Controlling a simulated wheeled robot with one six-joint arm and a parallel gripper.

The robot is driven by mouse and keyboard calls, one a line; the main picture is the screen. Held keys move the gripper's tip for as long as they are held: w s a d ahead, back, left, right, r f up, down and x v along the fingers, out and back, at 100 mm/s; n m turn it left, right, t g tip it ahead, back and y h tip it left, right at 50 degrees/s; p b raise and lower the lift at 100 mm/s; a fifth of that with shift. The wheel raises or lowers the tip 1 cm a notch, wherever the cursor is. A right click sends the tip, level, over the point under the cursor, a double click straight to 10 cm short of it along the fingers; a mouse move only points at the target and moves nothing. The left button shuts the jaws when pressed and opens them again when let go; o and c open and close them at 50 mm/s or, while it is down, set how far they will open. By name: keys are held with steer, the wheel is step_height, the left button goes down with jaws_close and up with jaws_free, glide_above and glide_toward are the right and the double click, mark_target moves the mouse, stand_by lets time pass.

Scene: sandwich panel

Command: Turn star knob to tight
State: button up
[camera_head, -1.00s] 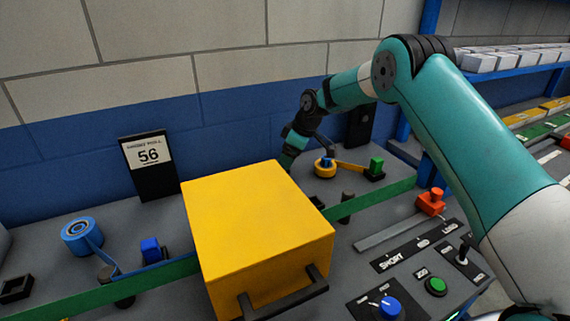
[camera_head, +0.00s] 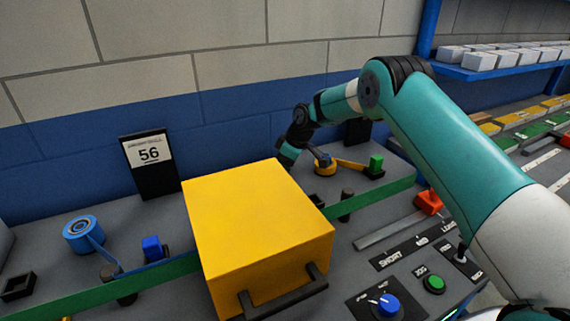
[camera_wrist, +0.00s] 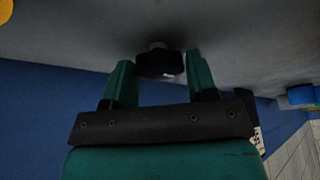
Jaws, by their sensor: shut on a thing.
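The star knob (camera_wrist: 160,65) is a dark, lobed knob on a short pale stem, at the top middle of the wrist view. A small white mark shows on its edge. My gripper (camera_wrist: 159,70) has its two teal fingers on either side of the knob and is shut on it. In the head view my arm reaches behind the yellow box, which hides the knob and the fingertips. No tight mark is readable in either view.
A large yellow box (camera_head: 255,215) with a black handle stands in the panel's middle. A 56 sign (camera_head: 149,155), blue reel (camera_head: 82,234), yellow reel (camera_head: 325,169), red-orange slider (camera_head: 429,202), green button (camera_head: 433,284) and blue dial (camera_head: 388,305) surround it. A blue wall stands behind.

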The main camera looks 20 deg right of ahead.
steer(key=shift+m, duration=0.3)
steer(key=m+t+h+b, duration=0.1)
steer(key=m, duration=0.2)
steer(key=shift+a+m, duration=0.1)
steer(key=shift+m, duration=0.2)
steer(key=m+t+h+b, duration=0.1)
steer(key=m+h, duration=0.1)
steer(key=m, duration=0.2)
steer(key=shift+a, duration=0.1)
steer(key=m+h, duration=0.1)
steer(key=m, duration=0.2)
steer(key=m+h+b, duration=0.1)
steer(key=m, duration=0.1)
steer(key=shift+a+m, duration=0.15)
steer(key=shift+m, duration=0.25)
steer(key=shift+r+m+g+h, duration=0.1)
steer(key=shift+m+g+h, duration=0.45)
steer(key=shift+m, duration=1.35)
steer(key=o, duration=0.9)
steer(key=shift+h, duration=0.25)
steer(key=shift+a, duration=0.1)
